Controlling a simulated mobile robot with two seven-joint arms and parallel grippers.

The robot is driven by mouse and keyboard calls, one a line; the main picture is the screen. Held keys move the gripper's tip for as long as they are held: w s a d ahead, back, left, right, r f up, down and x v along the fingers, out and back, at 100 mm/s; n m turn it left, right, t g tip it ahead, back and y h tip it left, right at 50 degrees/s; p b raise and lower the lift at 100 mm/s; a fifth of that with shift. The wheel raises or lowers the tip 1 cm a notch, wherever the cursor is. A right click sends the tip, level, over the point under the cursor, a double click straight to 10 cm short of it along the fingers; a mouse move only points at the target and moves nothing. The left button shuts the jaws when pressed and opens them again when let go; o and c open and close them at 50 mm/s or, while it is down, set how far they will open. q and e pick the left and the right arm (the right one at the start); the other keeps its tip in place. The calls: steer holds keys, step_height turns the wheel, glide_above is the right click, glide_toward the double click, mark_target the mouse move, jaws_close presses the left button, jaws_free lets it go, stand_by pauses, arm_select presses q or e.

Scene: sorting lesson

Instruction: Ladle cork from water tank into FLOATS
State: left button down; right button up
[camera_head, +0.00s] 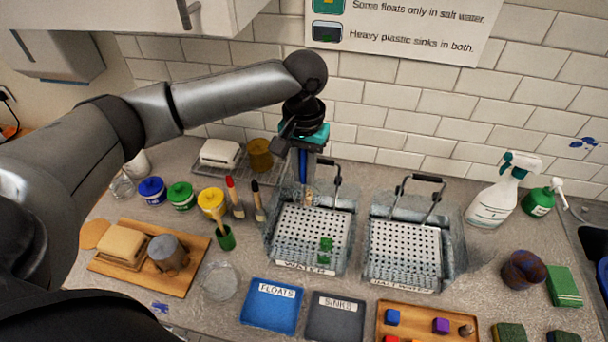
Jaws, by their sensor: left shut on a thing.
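My left gripper (304,147) hangs over the back of the water tank (350,232), pointing down. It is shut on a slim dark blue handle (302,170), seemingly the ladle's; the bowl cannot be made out. A small tan piece (309,198), perhaps the cork, shows just below the handle at the back of the tank. Two green blocks (326,244) lie on the tank's white perforated tray. The blue FLOATS tray (271,308) is empty, in front of the tank. My right gripper is not in view.
The grey SINKS tray (335,318) stands right of FLOATS. The salt water tank (408,285) is to the right. Upright black handles (335,172) rise at the water tank's back. Paint jars (181,196), brushes and a wooden board (140,280) stand left.

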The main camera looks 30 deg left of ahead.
mark_target(303, 151)
arm_select(q)
steer(key=shift+r, duration=2.9)
steer(key=shift+a, duration=0.1)
stand_by(0.5)
